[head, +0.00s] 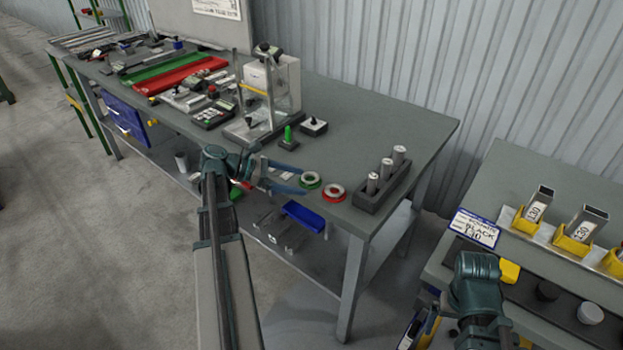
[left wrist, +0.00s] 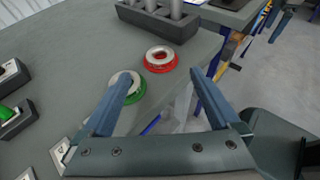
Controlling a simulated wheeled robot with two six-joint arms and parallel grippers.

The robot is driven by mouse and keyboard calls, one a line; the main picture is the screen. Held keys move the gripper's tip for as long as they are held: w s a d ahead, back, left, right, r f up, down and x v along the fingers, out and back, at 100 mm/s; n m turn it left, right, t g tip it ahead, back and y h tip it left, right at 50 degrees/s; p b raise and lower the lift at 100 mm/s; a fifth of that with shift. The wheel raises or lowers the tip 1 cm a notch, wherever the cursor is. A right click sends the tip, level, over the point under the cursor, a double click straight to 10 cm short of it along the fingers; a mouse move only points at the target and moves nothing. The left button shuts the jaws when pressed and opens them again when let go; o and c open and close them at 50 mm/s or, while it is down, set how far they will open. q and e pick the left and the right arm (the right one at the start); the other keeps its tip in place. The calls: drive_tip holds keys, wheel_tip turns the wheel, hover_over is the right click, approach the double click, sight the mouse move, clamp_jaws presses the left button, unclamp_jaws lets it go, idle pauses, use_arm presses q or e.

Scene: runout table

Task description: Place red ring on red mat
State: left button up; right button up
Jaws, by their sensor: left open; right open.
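The red ring (head: 334,192), with a pale metal centre, lies flat near the table's front edge. It also shows in the left wrist view (left wrist: 160,60), just beyond and between the fingertips. A long red mat (head: 187,77) lies far left on the table, beside a long green one. My left gripper (head: 302,181) is open and empty, its fingers reaching over the table's front edge toward the rings. In the left wrist view, its left finger (left wrist: 163,74) partly covers the green ring (left wrist: 134,88). My right gripper (head: 418,328) is open, low beside the right-hand bench, partly cut off.
The green ring (head: 310,180) lies left of the red one. A dark block (head: 376,198) with upright metal cylinders stands to the right.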

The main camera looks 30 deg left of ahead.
sight(339, 191)
use_arm(q)
drive_tip(key=shift+v, duration=1.15)
drive_tip(key=shift+d+f, duration=0.1)
drive_tip(key=b+x, duration=0.4)
drive_tip(key=x, duration=0.8)
drive_tip(key=shift+f, duration=0.15)
